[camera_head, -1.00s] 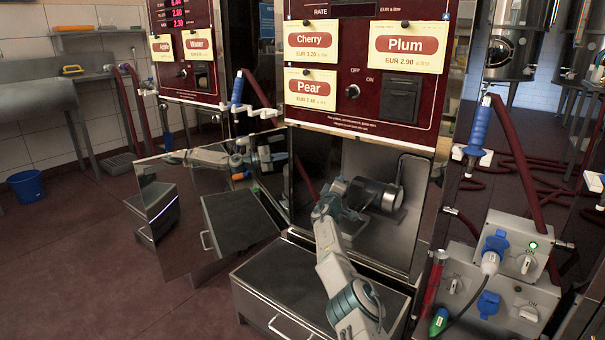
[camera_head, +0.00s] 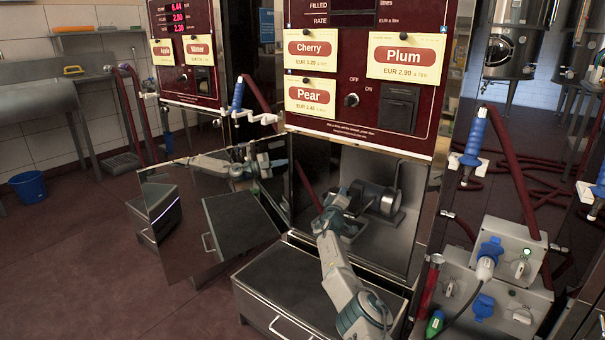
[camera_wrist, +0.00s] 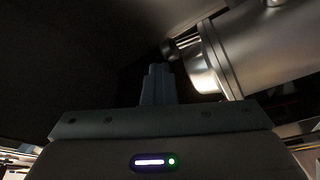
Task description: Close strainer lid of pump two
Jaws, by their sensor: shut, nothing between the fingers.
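The middle pump cabinet (camera_head: 345,75), with Cherry, Pear and Plum cards, has its lower compartment open. A grey cylindrical pump body (camera_head: 377,197) sits inside. My gripper (camera_head: 342,203) reaches into the compartment, in front of and left of this body. The wrist view shows my shut, empty fingers (camera_wrist: 157,85) pointing into the dark. A shiny metal cylinder (camera_wrist: 262,48) lies ahead and to the right there, with a dark ridged piece (camera_wrist: 180,47) at its left end. I see a small gap between fingers and cylinder. I cannot make out the strainer lid or its position.
A mirror-like cabinet door (camera_head: 185,215) stands swung open on the left. A dark-topped metal drawer box (camera_head: 285,275) stands below the opening, under my arm. Socket boxes (camera_head: 505,255) with blue plugs and a red hose (camera_head: 515,175) stand at the right.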

